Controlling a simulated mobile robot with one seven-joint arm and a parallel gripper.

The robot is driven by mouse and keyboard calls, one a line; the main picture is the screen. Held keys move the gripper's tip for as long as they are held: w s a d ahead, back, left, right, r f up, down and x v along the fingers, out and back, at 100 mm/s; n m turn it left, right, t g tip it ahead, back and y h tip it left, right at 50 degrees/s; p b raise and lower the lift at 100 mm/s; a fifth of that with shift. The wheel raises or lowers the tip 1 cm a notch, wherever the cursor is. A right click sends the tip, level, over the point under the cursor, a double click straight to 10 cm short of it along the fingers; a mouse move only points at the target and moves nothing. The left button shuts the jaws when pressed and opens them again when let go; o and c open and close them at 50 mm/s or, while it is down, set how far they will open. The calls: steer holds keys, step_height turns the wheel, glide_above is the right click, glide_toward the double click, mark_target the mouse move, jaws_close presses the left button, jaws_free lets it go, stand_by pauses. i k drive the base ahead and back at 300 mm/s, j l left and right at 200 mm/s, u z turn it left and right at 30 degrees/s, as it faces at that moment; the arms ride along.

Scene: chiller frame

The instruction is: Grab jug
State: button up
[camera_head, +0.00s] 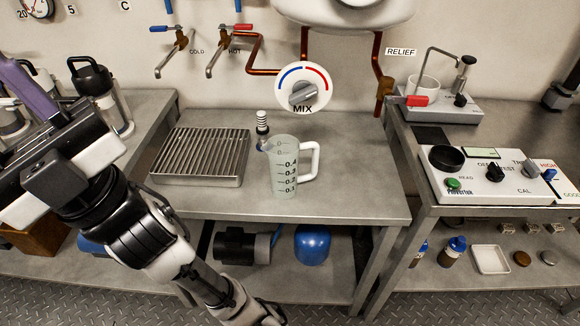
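The jug (286,176) is a pale translucent measuring jug with dark graduation marks and a white handle on its right side. It stands upright on the grey metal bench (345,195), right of a slatted drain tray. My arm comes up from the bottom and reaches to the left side of the view, well apart from the jug. The end of my arm is at the left edge, and its fingers cannot be made out there.
The slatted drain tray (200,157) lies left of the jug. A small striped-top fitting (262,125) stands close behind the jug. The MIX dial (304,88) and copper pipes hang above. A control panel (490,176) sits on the right bench. Bench right of the jug is clear.

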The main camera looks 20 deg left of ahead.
mark_target(282, 151)
steer(key=j+z, duration=0.1)
steer(key=z, duration=0.9)
steer(key=k+j+z, duration=0.15)
steer(key=j+z, duration=0.3)
steer(key=k+j+z, duration=0.15)
steer(key=z, duration=0.25)
steer(key=k+j+z, duration=0.5)
steer(key=k+j, duration=0.5)
steer(key=k, duration=0.15)
steer(key=k+j, duration=0.3)
steer(key=k, duration=0.15)
steer(key=z, duration=0.05)
